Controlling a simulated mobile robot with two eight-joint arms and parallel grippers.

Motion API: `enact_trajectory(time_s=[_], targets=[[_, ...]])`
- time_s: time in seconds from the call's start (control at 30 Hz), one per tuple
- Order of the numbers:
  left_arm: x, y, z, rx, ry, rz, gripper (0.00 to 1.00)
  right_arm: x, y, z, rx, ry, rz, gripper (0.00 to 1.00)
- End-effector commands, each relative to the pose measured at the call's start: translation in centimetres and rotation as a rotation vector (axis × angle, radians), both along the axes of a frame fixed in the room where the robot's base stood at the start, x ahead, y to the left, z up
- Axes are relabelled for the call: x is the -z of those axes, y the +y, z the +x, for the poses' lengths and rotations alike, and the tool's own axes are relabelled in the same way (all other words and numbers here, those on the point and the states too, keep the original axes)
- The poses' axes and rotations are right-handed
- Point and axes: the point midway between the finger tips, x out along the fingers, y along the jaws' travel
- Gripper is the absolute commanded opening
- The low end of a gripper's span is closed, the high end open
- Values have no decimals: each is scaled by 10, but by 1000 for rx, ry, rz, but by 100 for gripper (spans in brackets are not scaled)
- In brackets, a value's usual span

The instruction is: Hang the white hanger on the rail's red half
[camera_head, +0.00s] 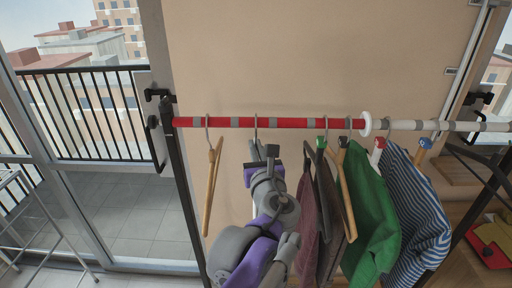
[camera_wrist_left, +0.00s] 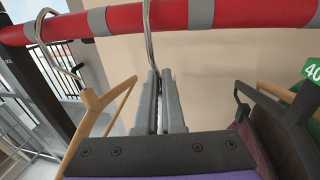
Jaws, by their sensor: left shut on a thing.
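The rail's red half (camera_head: 300,123) runs left of a white disc (camera_head: 366,124). My left gripper (camera_head: 260,152) is just below it, shut on the stem of a metal hanger hook (camera_head: 256,128). The hook reaches up to the red half between grey bands; in the left wrist view the hook (camera_wrist_left: 149,40) passes in front of the rail (camera_wrist_left: 130,18), its top cut off. I cannot tell if it rests on the rail. My right gripper is not in view.
A bare wooden hanger (camera_head: 211,190) hangs to the left on the red half. To the right hang a maroon garment (camera_head: 308,210), another wooden hanger (camera_head: 346,195), a green garment (camera_head: 374,205) and a striped shirt (camera_head: 415,210). The rail's white half (camera_head: 400,125) is beyond the disc.

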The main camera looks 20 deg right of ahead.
Motion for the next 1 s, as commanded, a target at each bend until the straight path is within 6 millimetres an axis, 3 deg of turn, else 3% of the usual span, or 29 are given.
enact_trajectory(time_s=[0.1,0.13,0.3,1.0], targets=[[0,0,0,0,0,0,0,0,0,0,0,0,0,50],[0,0,0,0,0,0,11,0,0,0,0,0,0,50],[0,0,0,0,0,0,40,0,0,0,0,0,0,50],[0,0,-1,0,0,0,40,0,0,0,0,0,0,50]])
